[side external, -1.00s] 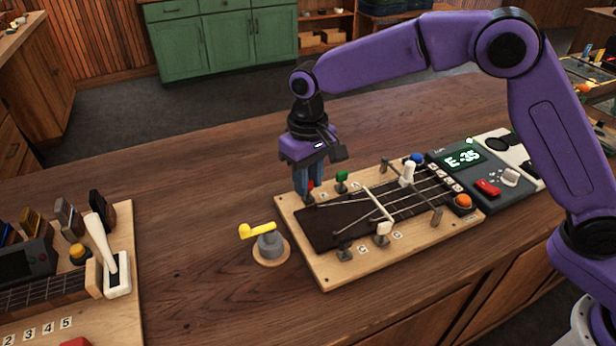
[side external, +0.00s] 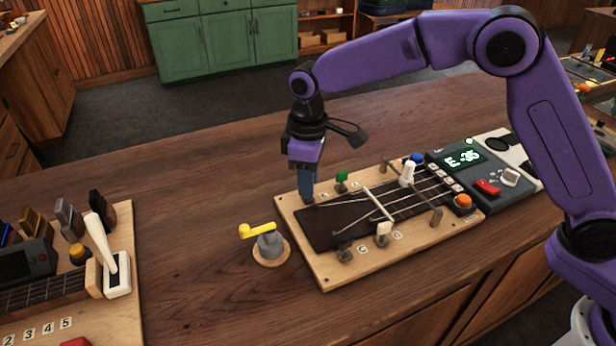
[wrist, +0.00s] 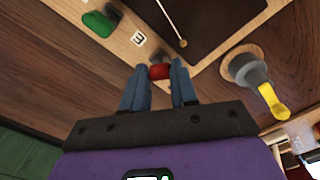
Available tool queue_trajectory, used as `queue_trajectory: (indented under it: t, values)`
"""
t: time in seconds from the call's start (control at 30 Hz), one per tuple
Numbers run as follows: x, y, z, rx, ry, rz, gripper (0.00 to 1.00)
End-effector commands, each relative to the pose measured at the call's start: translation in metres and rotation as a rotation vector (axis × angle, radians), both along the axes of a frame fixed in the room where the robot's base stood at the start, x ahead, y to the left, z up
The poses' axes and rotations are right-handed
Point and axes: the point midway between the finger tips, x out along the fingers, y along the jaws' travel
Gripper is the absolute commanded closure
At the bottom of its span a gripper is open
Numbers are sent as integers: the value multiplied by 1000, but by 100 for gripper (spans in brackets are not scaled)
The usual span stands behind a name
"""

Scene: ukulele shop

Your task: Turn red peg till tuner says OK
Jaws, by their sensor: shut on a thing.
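The red peg (wrist: 160,72) shows between my fingertips in the wrist view. My gripper (side external: 307,198) points down at the far left corner of the wooden string board (side external: 325,280) and is shut on the red peg, which the fingers hide in the side view. The tuner (side external: 470,165) stands at the right end of the board. Its lit green display (side external: 463,159) appears to read E and -35, though the characters are a little smeared. The green peg (side external: 341,177) stands just right of my gripper; it also shows in the wrist view (wrist: 100,22).
A yellow-handled crank (side external: 258,230) on a grey post stands left of the board. Another wooden board (side external: 120,300) with a white lever lies at the left. The table behind my gripper is clear.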

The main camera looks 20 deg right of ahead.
Motion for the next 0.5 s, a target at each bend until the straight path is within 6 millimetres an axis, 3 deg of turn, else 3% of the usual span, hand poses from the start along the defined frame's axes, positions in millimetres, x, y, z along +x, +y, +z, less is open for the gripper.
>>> queue_trajectory:
  t: [0.47,0.5]
  values:
    - [1,0,1,3,-3,17,100]
    - [1,0,1,3,-3,17,69]
